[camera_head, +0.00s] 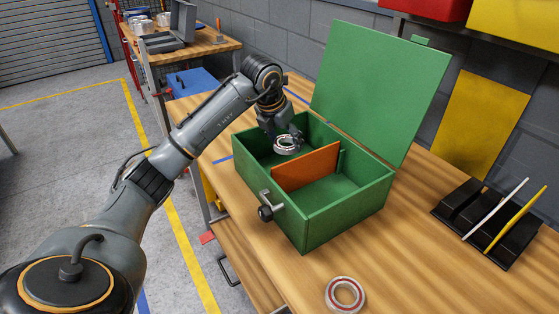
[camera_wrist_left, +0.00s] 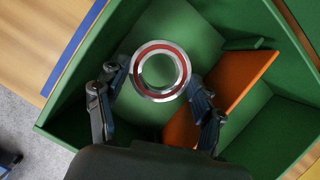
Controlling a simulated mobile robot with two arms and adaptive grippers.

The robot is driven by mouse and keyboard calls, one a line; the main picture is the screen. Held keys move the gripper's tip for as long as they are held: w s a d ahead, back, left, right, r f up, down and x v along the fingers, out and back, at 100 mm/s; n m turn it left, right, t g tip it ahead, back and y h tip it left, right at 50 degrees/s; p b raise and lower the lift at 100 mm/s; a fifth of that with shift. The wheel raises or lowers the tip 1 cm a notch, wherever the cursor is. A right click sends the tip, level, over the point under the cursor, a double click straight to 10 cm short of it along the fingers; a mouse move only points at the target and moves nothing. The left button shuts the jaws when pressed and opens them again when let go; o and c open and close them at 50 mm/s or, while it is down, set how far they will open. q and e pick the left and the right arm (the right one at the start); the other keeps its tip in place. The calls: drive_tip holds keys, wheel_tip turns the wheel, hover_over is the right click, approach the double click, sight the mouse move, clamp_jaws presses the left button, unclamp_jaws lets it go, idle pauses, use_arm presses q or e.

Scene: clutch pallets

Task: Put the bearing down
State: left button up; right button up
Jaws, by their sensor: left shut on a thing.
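My left gripper (camera_head: 283,138) is shut on a bearing (camera_head: 286,151), a silver ring with a red band. It holds the bearing over the left compartment of the open green box (camera_head: 345,210), left of the orange divider (camera_head: 306,168). In the left wrist view the bearing (camera_wrist_left: 160,46) sits between the fingers, with the green compartment floor visible through its hole. I cannot tell whether it touches anything below. A second bearing (camera_head: 345,281) lies flat on the table in front of the box. My right gripper is not in view.
The green lid (camera_head: 380,80) stands open at the back of the box. A clasp (camera_head: 268,205) sticks out from its front. A black holder (camera_head: 485,220) with a white and a yellow stick stands right on the wooden table (camera_head: 420,270). The right compartment looks empty.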

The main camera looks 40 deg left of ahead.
use_arm(q)
wheel_tip(320, 180, down, 2)
drive_tip(key=shift+f, duration=0.25)
wheel_tip(320, 180, down, 4)
drive_tip(key=shift+d+r, duration=0.1)
drive_tip(key=shift+r, duration=0.05)
drive_tip(key=shift+f, duration=0.2)
drive_tip(key=shift+f, duration=0.2)
drive_tip(key=o, duration=1.5)
drive_tip(key=shift+o, duration=0.2)
